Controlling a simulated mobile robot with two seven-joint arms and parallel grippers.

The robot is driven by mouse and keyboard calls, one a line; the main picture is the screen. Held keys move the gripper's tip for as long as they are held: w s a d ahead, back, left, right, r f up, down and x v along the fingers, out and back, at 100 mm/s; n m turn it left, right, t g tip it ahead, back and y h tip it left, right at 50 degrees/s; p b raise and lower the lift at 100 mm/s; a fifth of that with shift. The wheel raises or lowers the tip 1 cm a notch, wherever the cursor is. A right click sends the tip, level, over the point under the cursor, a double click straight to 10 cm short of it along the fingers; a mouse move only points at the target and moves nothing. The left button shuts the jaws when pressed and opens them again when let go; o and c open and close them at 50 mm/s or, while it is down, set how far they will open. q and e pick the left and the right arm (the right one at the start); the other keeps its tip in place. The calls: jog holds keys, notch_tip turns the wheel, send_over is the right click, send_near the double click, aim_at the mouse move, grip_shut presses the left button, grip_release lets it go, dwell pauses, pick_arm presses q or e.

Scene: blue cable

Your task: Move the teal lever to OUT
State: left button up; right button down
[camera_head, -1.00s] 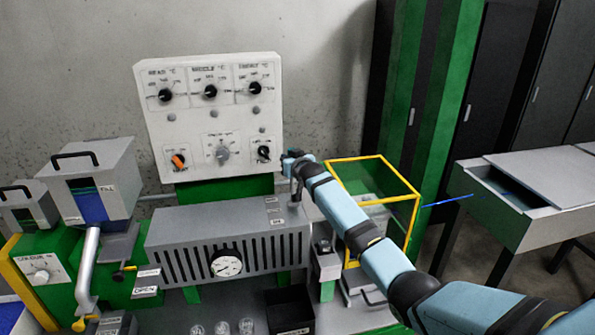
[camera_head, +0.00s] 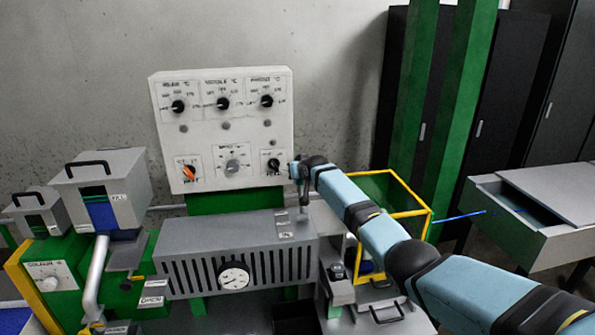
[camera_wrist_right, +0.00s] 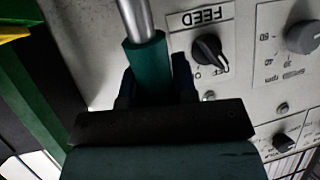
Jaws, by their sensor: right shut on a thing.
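The teal lever's grip (camera_wrist_right: 146,65) is between the fingers of my right gripper (camera_wrist_right: 155,88) in the right wrist view. Its bare steel rod (camera_wrist_right: 136,18) runs out of the grip to the top of that picture. In the head view my right gripper (camera_head: 303,174) is at the right end of the grey slotted housing, just beside the control panel. The rod (camera_head: 303,211) shows below it. Small labels (camera_head: 284,223) lie on the housing top left of the rod, too small to read. My left gripper is not in view.
The white control panel (camera_head: 220,120) with several knobs stands close behind the gripper. The FEED knob (camera_wrist_right: 208,50) is near the lever in the wrist view. A yellow-framed guard (camera_head: 425,213) stands to the right, under my arm. A grey hopper (camera_head: 105,175) is far left.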

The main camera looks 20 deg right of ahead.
jog(key=shift+r, duration=0.15)
jog(key=c, duration=0.9)
grip_release()
jog(key=shift+w, duration=0.1)
jog(key=shift+w+f, duration=0.1)
jog(key=shift+f, duration=0.15)
jog(key=shift+r, duration=0.1)
jog(key=shift+s+r, duration=0.2)
jog(key=shift+s, duration=0.4)
jog(key=v, duration=1.2)
jog(key=shift+s+r+b, duration=0.2)
jog(key=shift+b, duration=0.15)
